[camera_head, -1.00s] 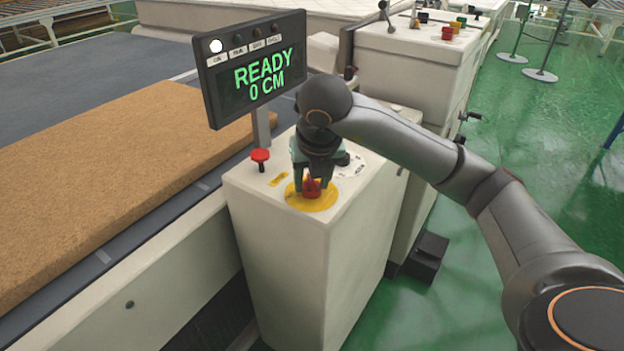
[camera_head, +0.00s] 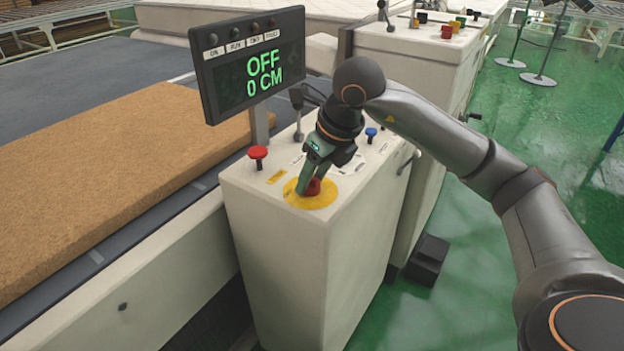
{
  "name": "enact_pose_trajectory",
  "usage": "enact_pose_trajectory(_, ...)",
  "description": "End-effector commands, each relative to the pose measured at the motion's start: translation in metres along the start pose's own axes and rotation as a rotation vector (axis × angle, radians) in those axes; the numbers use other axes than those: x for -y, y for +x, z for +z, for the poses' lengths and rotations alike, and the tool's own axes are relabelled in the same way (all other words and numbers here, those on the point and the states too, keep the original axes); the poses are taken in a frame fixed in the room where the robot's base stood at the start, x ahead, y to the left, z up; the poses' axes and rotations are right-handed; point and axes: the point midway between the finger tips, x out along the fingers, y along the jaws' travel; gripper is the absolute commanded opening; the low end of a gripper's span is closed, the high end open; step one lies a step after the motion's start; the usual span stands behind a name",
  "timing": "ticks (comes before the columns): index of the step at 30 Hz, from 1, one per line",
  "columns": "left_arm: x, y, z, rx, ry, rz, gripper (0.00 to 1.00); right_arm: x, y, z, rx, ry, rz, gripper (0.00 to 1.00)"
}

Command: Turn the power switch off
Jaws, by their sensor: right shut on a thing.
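The power switch (camera_head: 313,187) is a red knob on a round yellow plate (camera_head: 295,198), on top of a white control cabinet (camera_head: 272,255). My right gripper (camera_head: 308,184) reaches down to it from above, tilted and turned, with its fingers shut on the red knob. The fingers partly hide the knob. The display (camera_head: 250,62) behind it reads "OFF" and "0 CM", and no lamp on its top row is lit. My left gripper is not in view.
A red mushroom button (camera_head: 258,154) stands left of the switch. A lever (camera_head: 298,120) and a blue button (camera_head: 371,133) are behind. A brown mattress slab (camera_head: 120,170) lies on the conveyor at left. Green floor (camera_head: 440,310) is open at right.

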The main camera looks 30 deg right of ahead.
Motion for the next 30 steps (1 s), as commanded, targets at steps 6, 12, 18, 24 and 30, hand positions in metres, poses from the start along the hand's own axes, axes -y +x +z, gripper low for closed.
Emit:
enact_pose_trajectory(6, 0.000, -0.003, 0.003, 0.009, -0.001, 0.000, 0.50, 0.002, -0.001, 0.000, -0.001, -0.186, 0.080, 0.00)
enact_pose_trajectory(12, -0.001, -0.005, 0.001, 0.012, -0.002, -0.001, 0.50, 0.003, -0.002, 0.001, 0.000, -0.362, 0.153, 0.00)
enact_pose_trajectory(18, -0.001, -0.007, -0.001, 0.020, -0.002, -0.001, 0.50, 0.004, -0.002, 0.002, 0.000, -0.534, 0.225, 0.00)
enact_pose_trajectory(24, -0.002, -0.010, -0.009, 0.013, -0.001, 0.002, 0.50, 0.005, -0.002, 0.003, 0.001, -0.685, 0.286, 0.00)
enact_pose_trajectory(30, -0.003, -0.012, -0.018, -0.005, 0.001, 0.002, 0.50, 0.005, -0.001, 0.003, 0.001, -0.798, 0.332, 0.00)
